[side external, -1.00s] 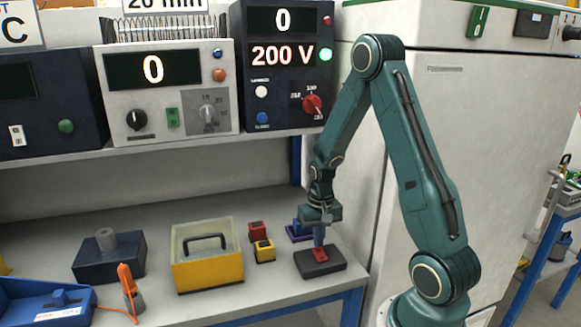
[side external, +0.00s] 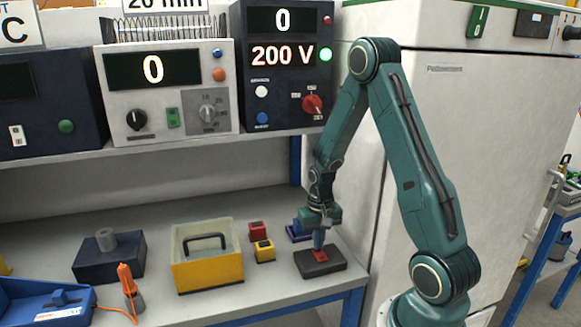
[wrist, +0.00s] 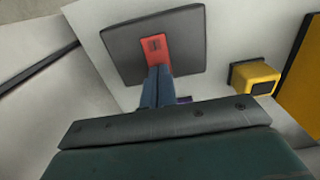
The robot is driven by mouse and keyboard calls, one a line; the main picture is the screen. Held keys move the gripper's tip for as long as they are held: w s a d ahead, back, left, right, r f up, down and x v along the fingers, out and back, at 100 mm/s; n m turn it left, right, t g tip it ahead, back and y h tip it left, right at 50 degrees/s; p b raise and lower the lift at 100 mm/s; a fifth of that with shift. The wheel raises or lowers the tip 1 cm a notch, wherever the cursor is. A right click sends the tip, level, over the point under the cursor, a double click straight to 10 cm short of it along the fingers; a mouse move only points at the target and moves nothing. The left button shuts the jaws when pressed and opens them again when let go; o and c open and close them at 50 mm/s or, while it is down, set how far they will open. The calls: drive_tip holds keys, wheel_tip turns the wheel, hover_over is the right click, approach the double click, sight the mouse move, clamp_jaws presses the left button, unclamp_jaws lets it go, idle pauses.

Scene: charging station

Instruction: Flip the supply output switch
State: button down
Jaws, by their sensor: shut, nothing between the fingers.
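A red rocker switch (side external: 319,256) sits on a dark flat base (side external: 322,266) near the right end of the bench. In the wrist view the red switch (wrist: 155,52) lies on its dark base (wrist: 185,50). My gripper (side external: 318,246) is shut and empty, pointing down with its blue-grey fingertips at the red switch. In the wrist view my fingertips (wrist: 158,75) overlap the near end of the switch. They look to be touching it or just above it; I cannot tell which. The part of the switch under the fingertips is hidden.
A yellow box with a black handle (side external: 208,263) and small yellow (side external: 264,251) and red (side external: 257,231) blocks stand to the left. A purple-blue piece (side external: 298,232) lies behind my gripper. A power unit reading 200 V (side external: 288,70) stands on the shelf above.

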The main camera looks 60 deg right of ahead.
drive_tip(key=shift+f, duration=0.45)
idle(0.3)
drive_tip(key=shift+r, duration=3.55)
drive_tip(key=shift+r, duration=0.1)
drive_tip(key=s+a+r+n+t, duration=0.2)
drive_tip(key=a+r+n+t, duration=0.15)
drive_tip(key=a+r, duration=0.95)
drive_tip(key=s+a+r+n+t, duration=0.2)
drive_tip(key=s+a+r+n, duration=0.3)
drive_tip(key=s+a+r, duration=0.2)
drive_tip(key=shift+s, duration=1.25)
drive_tip(key=shift+r+n, duration=0.1)
drive_tip(key=shift+n, duration=0.15)
